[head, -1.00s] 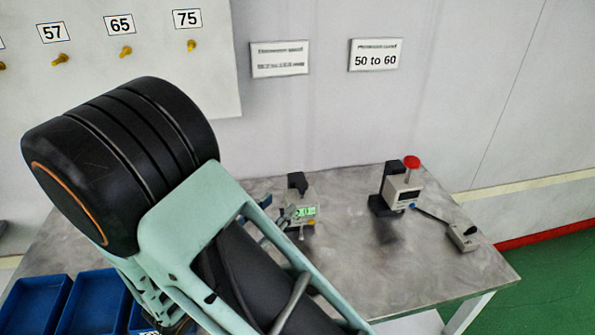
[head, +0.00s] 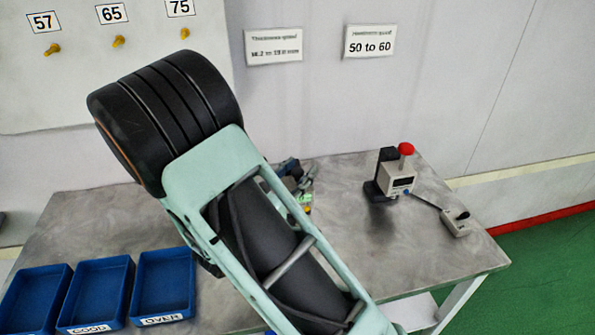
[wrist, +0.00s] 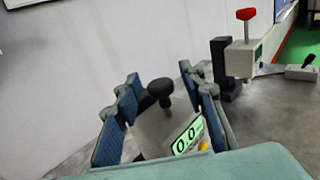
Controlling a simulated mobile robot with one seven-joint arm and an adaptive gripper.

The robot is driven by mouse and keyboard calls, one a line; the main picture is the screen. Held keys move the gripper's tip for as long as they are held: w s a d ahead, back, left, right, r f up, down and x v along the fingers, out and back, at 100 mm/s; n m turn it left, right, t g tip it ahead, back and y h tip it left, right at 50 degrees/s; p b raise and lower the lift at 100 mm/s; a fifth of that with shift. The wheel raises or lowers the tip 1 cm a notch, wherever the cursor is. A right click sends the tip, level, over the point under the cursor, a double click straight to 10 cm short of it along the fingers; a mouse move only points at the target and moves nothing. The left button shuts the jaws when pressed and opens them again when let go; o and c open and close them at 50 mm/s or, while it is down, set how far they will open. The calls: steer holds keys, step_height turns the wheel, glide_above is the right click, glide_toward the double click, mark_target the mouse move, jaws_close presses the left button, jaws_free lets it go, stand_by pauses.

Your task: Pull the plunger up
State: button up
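The thickness gauge (wrist: 170,130) is a pale box with a green display that seems to read 0.0 and a yellow button. Its plunger, with a black knob (wrist: 158,90), stands up from the top in the wrist view. My gripper (wrist: 160,76) is open, with its blue-padded fingers to the left and right of the gauge and knob. I see gaps on both sides and no clear contact. In the head view my arm hides most of the gauge; only a little of it shows beside my blue fingers (head: 292,170).
A tester with a red knob (head: 406,150) stands at the right, cabled to a small lever box (head: 455,222). Blue trays (head: 165,284), some labelled GOOD and OVER, sit at the front left. The grey table (head: 350,245) is bare between gauge and tester.

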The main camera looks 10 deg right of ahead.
jaws_close()
steer(key=shift+r+p, duration=1.25)
steer(key=shift+r, duration=0.5)
jaws_free()
